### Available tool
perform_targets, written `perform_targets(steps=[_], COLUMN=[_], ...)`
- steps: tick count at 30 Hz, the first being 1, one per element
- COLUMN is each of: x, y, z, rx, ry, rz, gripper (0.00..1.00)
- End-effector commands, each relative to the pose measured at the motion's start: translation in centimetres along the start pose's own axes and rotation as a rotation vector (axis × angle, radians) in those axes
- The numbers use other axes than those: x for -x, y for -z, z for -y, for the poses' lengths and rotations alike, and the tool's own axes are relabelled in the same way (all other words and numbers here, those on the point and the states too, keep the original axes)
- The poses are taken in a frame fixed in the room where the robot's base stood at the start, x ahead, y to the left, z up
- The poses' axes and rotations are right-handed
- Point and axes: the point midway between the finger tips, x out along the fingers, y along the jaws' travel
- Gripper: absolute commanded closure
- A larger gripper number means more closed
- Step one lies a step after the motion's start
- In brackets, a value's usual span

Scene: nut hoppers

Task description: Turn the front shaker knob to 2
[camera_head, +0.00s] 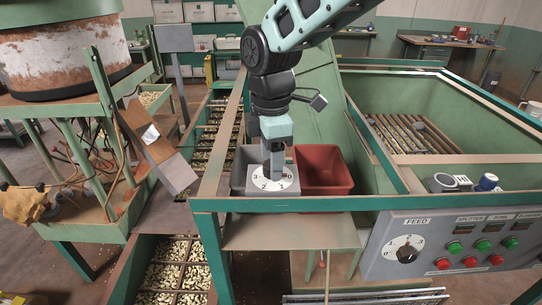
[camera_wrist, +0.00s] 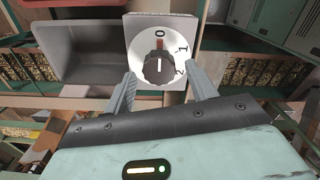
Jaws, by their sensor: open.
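The shaker knob is a black ridged knob (camera_wrist: 159,70) on a white round dial (camera_wrist: 141,50) with numbers. In the wrist view its white mark points up toward the 0, with 1 and 2 to the right. In the head view the dial (camera_head: 286,181) sits on a grey box, and 2 and 3 show on it. My gripper (camera_head: 273,176) is over the dial, pointing down and hiding the knob there. In the wrist view my gripper (camera_wrist: 163,88) is open, with one finger on each side of the knob; I cannot tell whether either touches it.
A red bin (camera_head: 324,168) stands right of the dial, and a grey bin (camera_wrist: 85,50) stands beside it. A control panel with a FEED dial (camera_head: 404,248) and several coloured buttons is at the front right. A green frame rail (camera_head: 330,204) runs along the front.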

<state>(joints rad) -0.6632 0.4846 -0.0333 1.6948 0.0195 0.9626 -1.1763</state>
Motion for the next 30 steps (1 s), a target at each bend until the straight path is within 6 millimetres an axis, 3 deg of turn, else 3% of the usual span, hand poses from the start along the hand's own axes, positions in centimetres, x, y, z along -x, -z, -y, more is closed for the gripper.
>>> perform_targets(steps=[12,13,18,30], x=[-1.11,-1.1,-1.07,-1.02], y=[-0.02,-0.02,-0.02,-0.02], z=[0.02,0.02,0.02,-0.02], rx=[0.0,0.0,0.0,-0.06], ry=[0.0,0.0,0.0,0.0], rz=[0.001,0.0,0.0,0.0], gripper=[0.43,0.46,0.88,0.88])
